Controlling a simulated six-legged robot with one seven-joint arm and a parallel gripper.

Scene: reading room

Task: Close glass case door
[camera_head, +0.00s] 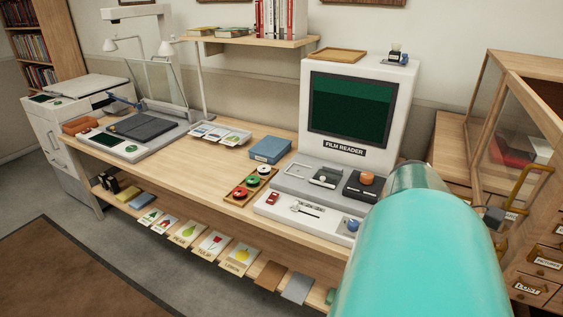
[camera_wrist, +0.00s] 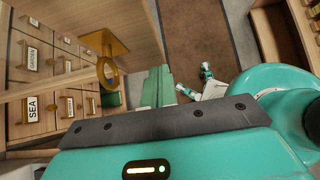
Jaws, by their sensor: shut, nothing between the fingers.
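The glass case (camera_head: 483,92) stands at the right edge of the head view, wood-framed with glass panes. Its door (camera_head: 522,88) has a slanted wooden frame and appears to stand open; how far I cannot tell. A curved brass handle (camera_head: 518,187) is on it. In the wrist view a brass handle (camera_wrist: 106,72) shows at upper left, beside a pale wooden panel (camera_wrist: 95,15). My gripper (camera_wrist: 156,86) is shut and empty, to the right of that handle and apart from it in the picture. My teal arm hides part of the case's lower front in the head view.
Labelled drawers (camera_head: 530,288) with brass pulls lie below the case; they also show in the wrist view (camera_wrist: 32,62). The desk (camera_head: 200,165) with the film reader (camera_head: 350,105) stands to the left. A brown rug (camera_head: 60,275) lies on open floor.

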